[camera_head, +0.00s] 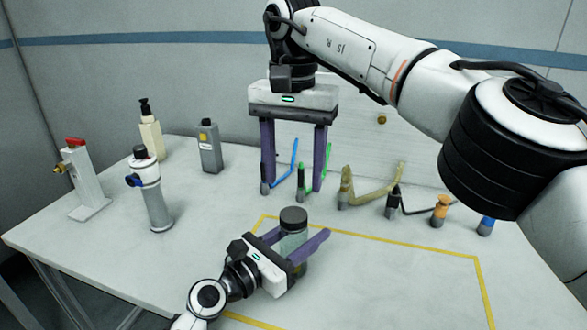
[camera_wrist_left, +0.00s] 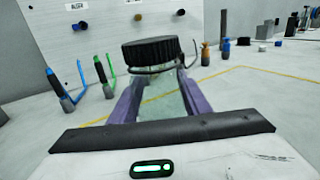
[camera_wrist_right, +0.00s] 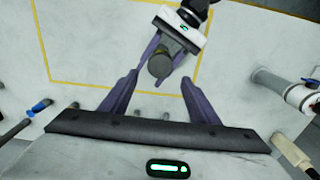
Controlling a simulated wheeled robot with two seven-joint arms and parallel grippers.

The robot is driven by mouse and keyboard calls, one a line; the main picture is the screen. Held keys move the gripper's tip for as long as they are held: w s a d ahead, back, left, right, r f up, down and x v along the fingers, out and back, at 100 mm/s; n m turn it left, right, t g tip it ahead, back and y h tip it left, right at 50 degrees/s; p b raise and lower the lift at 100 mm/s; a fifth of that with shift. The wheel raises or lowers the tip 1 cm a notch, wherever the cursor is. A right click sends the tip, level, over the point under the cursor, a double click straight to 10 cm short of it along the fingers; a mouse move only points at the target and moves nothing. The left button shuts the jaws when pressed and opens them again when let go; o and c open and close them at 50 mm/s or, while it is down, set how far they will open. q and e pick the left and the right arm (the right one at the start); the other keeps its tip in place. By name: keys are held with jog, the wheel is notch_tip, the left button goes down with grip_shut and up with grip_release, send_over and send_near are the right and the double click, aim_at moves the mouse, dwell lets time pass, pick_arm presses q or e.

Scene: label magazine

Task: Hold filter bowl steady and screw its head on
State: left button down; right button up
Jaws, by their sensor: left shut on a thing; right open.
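The filter bowl (camera_head: 292,243) is a clear, greenish cylinder standing upright inside the yellow outline on the table. Its black ribbed head (camera_head: 293,217) sits on top; in the left wrist view the head (camera_wrist_left: 152,51) looks slightly tilted, and I cannot tell how far it is threaded. My left gripper (camera_head: 305,233) is shut on the bowl from the side, below the head. My right gripper (camera_head: 291,189) is open and empty, pointing down above and behind the bowl. In the right wrist view the head (camera_wrist_right: 159,66) appears just beyond the gap between its open fingers.
A white-and-grey filter unit (camera_head: 152,195), a red-topped stand (camera_head: 85,182), a pump bottle (camera_head: 150,135) and a grey bottle (camera_head: 210,147) stand on the left. Several colored tools (camera_head: 345,190) line the back. The table inside the yellow outline (camera_head: 400,247) is clear on the right.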

aim_at(294, 214)
jog(key=shift+f, duration=0.1)
dwell(0.3)
jog(key=shift+f, duration=3.9)
